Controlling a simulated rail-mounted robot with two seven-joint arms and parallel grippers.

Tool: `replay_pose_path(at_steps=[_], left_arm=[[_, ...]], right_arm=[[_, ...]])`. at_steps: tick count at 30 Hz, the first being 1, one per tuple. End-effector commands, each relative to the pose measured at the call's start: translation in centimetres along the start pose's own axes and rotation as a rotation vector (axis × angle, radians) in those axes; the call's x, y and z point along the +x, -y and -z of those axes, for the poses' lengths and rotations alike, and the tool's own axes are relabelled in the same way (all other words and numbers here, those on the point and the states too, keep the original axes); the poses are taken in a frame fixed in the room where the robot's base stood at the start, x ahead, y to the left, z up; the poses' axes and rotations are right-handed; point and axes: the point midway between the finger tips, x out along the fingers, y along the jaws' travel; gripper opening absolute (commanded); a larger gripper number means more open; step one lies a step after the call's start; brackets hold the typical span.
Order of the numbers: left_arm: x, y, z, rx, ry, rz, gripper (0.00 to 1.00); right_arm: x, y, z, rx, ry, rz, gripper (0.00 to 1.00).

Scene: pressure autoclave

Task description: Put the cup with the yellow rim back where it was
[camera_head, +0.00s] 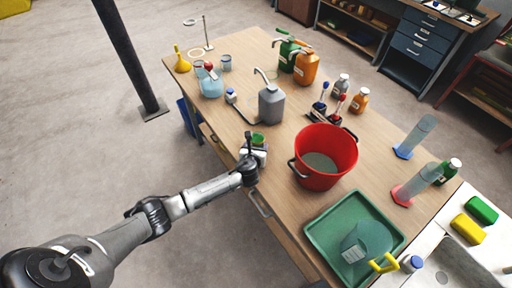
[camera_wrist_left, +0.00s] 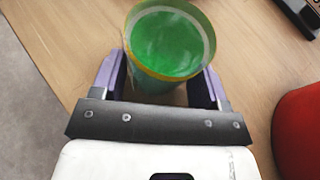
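The cup with the yellow rim (camera_wrist_left: 150,76) holds green liquid and stands between the two fingers of my left gripper (camera_wrist_left: 160,85) in the left wrist view. One finger is on each side of the cup, close to its wall. Whether they press on it cannot be told. In the head view my left gripper (camera_head: 256,152) is at the near left edge of the wooden table, by the green-looking cup (camera_head: 258,139), which it partly hides. Whether the cup touches the table is unclear. My right gripper is not in view.
A red bucket (camera_head: 335,150) stands right of the cup, and a grey jug (camera_head: 271,104) is behind it. A green tray (camera_head: 318,232) lies at the table's near end. Bare wooden table (camera_head: 210,121) shows to the cup's left.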

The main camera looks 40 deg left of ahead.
Motion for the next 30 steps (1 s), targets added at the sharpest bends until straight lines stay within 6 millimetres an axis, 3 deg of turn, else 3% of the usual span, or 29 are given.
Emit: replay_pose_path(at_steps=[4, 14, 30], left_arm=[[0.0, 0.0, 0.0, 0.0, 0.0, 0.0, 0.82], [-0.3, 0.0, -0.4, 0.001, 0.0, 0.0, 0.82], [-9.3, 0.0, -0.4, 0.0, 0.0, 0.001, 0.82]], right_arm=[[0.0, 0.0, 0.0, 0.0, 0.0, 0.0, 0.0], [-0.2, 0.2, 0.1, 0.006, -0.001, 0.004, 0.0], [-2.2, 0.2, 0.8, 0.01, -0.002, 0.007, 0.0]])
